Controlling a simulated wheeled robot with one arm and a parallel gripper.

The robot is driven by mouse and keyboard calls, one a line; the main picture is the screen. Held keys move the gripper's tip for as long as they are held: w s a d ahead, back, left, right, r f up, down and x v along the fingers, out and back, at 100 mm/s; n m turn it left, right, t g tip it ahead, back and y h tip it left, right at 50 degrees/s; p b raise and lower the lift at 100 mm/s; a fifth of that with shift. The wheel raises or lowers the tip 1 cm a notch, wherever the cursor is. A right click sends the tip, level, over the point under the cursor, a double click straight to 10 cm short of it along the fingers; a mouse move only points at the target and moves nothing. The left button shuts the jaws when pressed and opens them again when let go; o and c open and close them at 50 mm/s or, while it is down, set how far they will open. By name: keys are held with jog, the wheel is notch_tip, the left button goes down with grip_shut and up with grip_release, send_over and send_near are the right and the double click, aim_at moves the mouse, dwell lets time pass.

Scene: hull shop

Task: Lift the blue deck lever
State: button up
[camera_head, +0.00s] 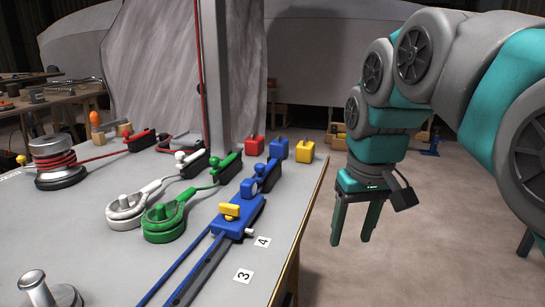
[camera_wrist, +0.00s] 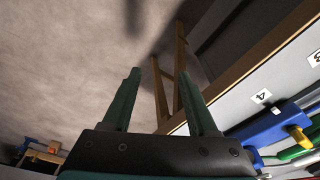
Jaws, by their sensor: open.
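The blue deck lever (camera_head: 264,171) sits in a row of levers on the grey table, behind a blue slider block (camera_head: 238,215) with a yellow knob. It looks lowered along its base, though it is small here. My gripper (camera_head: 351,240) is open and empty, pointing down past the table's right edge, to the right of the lever and apart from it. In the wrist view my open fingers (camera_wrist: 158,72) have only floor and a table leg beyond them. The slider block (camera_wrist: 272,127) shows there at the right; I cannot clearly make out the lever.
A green lever (camera_head: 229,165), a white lever (camera_head: 190,159) and a red lever (camera_head: 139,141) stand to the left. Red (camera_head: 254,145), blue (camera_head: 278,150) and yellow (camera_head: 304,152) blocks are at the back edge. A grey post (camera_head: 218,70) rises behind.

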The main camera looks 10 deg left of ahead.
jog(key=w+a+r+n+t, duration=0.1)
jog(key=w+a+r+n, duration=0.1)
jog(key=w+a+r, duration=0.45)
jog(key=n+t+y+p, duration=0.1)
jog(key=y, duration=0.1)
send_near(260, 164)
jog(key=shift+b+x, duration=0.5)
jog(key=shift+x, duration=3.8)
grip_shut()
